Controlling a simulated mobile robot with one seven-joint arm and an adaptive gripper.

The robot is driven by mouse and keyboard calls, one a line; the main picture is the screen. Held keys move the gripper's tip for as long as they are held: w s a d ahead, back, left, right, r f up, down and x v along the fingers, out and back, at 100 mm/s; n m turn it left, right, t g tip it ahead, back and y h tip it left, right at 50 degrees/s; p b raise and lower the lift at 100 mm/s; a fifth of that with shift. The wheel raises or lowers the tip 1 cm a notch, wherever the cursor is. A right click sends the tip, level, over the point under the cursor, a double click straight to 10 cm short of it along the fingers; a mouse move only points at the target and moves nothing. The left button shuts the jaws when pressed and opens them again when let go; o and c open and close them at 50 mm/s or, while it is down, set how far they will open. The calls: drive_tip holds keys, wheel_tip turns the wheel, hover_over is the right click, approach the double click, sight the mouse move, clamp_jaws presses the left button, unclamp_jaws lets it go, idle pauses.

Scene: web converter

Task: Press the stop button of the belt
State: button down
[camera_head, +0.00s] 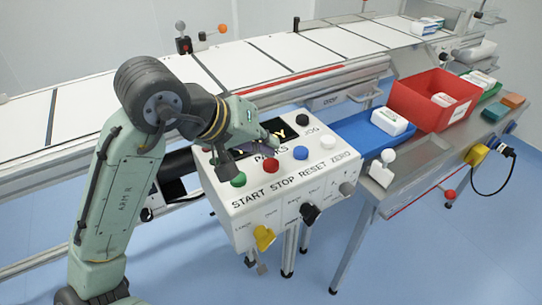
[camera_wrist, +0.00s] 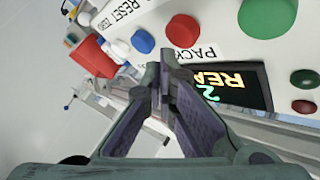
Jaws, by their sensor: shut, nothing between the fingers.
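The white control box (camera_head: 265,205) has a row of buttons lettered START, STOP, RESET and ZERO. The red stop button (camera_head: 271,166) sits above the word STOP, between the green start button (camera_head: 238,179) and the blue reset button (camera_head: 300,153). My gripper (camera_head: 268,141) is shut and empty, over the panel by the display. In the wrist view, my gripper's fingertips (camera_wrist: 166,58) appear just below the red stop button (camera_wrist: 182,30) in the picture. I see no clear contact, and the gap is hard to judge. The green button (camera_wrist: 267,14) is to its right.
The lit display (camera_head: 285,131) and black JOG knob (camera_head: 302,120) are close to my gripper. Yellow and black knobs stick out from the box's front. The belt (camera_head: 235,62) runs behind. A red bin (camera_head: 432,100) and blue tray (camera_head: 365,135) stand right on a metal table.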

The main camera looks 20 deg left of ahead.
sight(267, 161)
wheel_tip(267, 161, up, 5)
drive_tip(key=p, duration=0.4)
drive_tip(key=shift+p, duration=0.4)
drive_tip(key=shift+s+f, duration=0.1)
idle(0.6)
